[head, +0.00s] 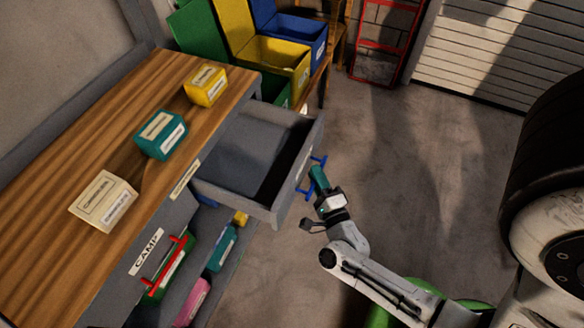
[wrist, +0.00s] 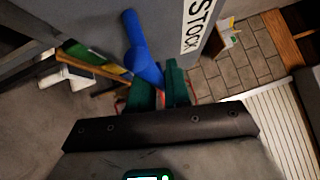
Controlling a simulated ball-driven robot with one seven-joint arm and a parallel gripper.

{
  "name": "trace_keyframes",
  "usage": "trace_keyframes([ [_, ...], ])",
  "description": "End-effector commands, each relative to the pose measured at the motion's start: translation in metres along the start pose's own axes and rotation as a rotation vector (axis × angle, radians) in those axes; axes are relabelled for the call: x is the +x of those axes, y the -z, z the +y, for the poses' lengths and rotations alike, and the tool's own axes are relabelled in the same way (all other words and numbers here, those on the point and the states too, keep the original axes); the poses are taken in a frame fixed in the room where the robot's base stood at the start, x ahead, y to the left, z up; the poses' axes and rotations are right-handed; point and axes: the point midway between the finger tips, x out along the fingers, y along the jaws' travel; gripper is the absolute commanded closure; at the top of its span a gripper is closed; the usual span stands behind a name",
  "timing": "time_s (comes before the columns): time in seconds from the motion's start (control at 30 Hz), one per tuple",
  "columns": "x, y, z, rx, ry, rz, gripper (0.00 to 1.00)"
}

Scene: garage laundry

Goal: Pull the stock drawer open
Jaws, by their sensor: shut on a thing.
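The stock drawer (head: 272,207) is a grey drawer pulled well out from the wooden-topped cabinet in the head view. Its inside looks empty. Its blue handle (head: 321,160) is on the front face and also shows in the wrist view (wrist: 143,52). The STOCK label (wrist: 196,22) is on the drawer front beside the handle. My gripper (head: 317,178), with green fingers, is shut on the blue handle. In the wrist view my gripper (wrist: 160,88) has the handle's bar running down between its fingers, which hide part of it.
A CAMP label (head: 147,251) and a red handle (head: 166,262) are at the cabinet's lower left. Boxes, cream (head: 103,201), teal (head: 160,134) and yellow (head: 206,86), sit on top. Lidded bins (head: 278,62) stand behind. A large tyre (head: 545,150) is at right.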

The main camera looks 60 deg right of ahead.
Motion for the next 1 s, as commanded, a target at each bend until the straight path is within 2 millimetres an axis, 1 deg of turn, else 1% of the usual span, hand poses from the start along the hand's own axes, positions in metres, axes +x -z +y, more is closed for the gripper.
trace_keyframes([
  [0.03,-0.008,0.007,0.001,-0.003,-0.005,-0.001,1.0],
  [0.1,-0.015,0.013,-0.001,-0.002,-0.005,-0.001,1.0],
  [0.23,-0.023,0.021,-0.004,-0.001,-0.004,-0.001,1.0],
  [0.4,-0.026,0.025,-0.006,0.0,-0.003,-0.002,1.0],
  [0.67,-0.026,0.025,-0.006,0.0,-0.004,-0.002,1.0],
  [0.7,-0.026,0.025,-0.005,0.0,-0.004,-0.002,0.82],
  [0.9,-0.025,0.025,-0.006,0.0,-0.002,-0.001,0.64],
  [1.0,-0.025,0.025,-0.006,0.0,-0.001,-0.001,0.64],
])
